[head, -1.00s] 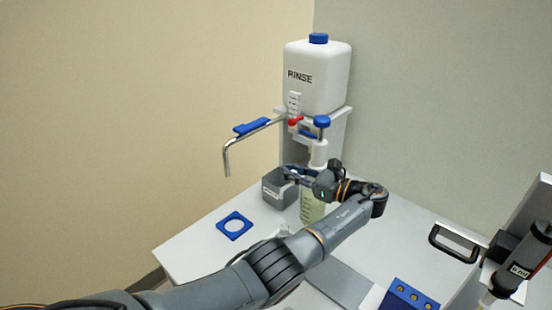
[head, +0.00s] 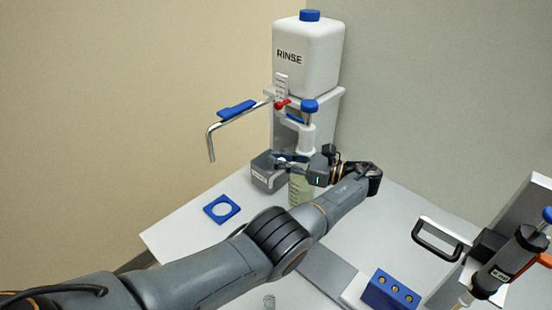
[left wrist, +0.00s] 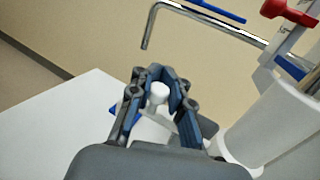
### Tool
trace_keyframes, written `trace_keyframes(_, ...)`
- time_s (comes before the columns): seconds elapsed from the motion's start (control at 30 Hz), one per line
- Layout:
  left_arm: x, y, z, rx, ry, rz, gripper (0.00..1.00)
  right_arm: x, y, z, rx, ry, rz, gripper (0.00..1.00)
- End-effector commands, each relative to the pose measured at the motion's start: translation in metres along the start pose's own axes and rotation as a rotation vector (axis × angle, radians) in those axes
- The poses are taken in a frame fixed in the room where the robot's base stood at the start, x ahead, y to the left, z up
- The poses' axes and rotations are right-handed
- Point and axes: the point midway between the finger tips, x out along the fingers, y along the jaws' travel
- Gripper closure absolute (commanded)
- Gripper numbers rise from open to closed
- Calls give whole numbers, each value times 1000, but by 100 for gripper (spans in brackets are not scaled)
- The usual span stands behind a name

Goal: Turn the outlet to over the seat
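The outlet (head: 212,148) is a bent metal pipe with a blue grip (head: 236,111). It reaches left from the rinse dispenser (head: 308,57), and its tip points down in the air. It also shows at the top of the left wrist view (left wrist: 150,28). The seat (head: 222,209) is a flat blue square with a round hole, lying on the white table, in front of and below the tip. My left gripper (head: 282,157) is below and right of the outlet, not touching it. Its fingers (left wrist: 158,85) stand apart in the left wrist view. A white cylinder (left wrist: 160,93) shows between them; whether it is touched is unclear.
A grey labelled box (head: 262,172) and a bottle with pale green liquid (head: 300,190) stand close to the gripper. A red lever (head: 283,104) and a blue knob (head: 310,106) are on the dispenser. A blue block (head: 388,290) and a clear vial (head: 269,302) are nearer.

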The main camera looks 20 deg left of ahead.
Motion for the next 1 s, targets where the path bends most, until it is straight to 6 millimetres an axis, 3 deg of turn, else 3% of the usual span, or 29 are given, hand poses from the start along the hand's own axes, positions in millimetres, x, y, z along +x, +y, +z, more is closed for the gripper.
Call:
trace_keyframes(0.03, -6, 1, -2, 3, 8, -9, 77, 0, 1, -1, 0, 1, 1, 47)
trace_keyframes(0.13, -6, 1, -2, 3, 7, -8, 58, 0, 1, -1, 0, 2, 1, 47)
trace_keyframes(0.57, -5, 0, 4, 2, 8, -9, 58, 0, 3, -7, 2, 10, 4, 47)
trace_keyframes(0.77, -4, 2, 26, 1, 8, -2, 58, 0, 3, -6, 1, 8, 3, 47)
trace_keyframes(1.0, -7, 0, 76, -2, 4, -7, 58, 0, 2, -5, 1, 8, 2, 47)
